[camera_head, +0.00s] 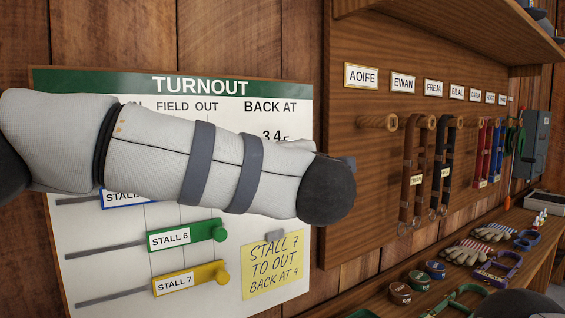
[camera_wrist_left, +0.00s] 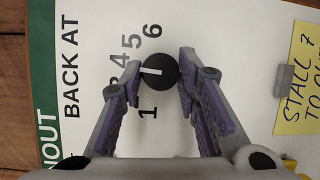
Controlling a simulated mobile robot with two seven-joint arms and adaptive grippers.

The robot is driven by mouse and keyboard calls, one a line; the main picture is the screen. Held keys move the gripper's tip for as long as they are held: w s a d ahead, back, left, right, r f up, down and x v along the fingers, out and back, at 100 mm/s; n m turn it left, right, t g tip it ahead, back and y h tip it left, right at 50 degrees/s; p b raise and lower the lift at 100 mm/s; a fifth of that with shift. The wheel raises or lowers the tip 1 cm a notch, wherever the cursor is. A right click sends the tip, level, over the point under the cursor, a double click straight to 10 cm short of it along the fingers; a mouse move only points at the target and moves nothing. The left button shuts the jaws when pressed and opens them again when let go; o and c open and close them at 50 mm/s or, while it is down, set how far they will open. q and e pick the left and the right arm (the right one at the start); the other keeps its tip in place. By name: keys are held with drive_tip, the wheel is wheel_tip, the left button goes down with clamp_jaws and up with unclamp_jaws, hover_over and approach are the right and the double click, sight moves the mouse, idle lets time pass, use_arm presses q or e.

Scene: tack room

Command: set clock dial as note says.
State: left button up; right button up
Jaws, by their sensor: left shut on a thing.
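The white TURNOUT board (camera_head: 90,225) with its green header hangs on the wall. My left arm crosses it and hides my left gripper and the dial in the head view. In the left wrist view, my left gripper (camera_wrist_left: 158,88) is shut on the black dial knob (camera_wrist_left: 160,77). The knob's white pointer line points toward the 3 and 4; a finger hides part of the number ring. The yellow note (camera_head: 272,262) reads "STALL 7 TO OUT BACK AT" and what looks like 4. The yellow STALL 7 slider (camera_head: 188,279) is at its track's right end. My right gripper is not seen.
The green STALL 6 slider (camera_head: 186,236) lies above STALL 7. To the right, straps hang from wooden pegs (camera_head: 377,122) under name plates. A wooden shelf (camera_head: 345,285) below holds tins, gloves and other tack. An upper shelf (camera_head: 440,25) juts out overhead.

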use_arm(q)
drive_tip(key=shift+w+a+r+m+g+y, duration=0.15)
drive_tip(key=shift+r+m+g+y, duration=0.2)
drive_tip(key=shift+m, duration=0.35)
drive_tip(key=shift+f, duration=0.1)
drive_tip(key=o, duration=1)
drive_tip(key=shift+o, duration=0.8)
drive_tip(key=shift+a+f, duration=0.1)
drive_tip(key=v, duration=1.2)
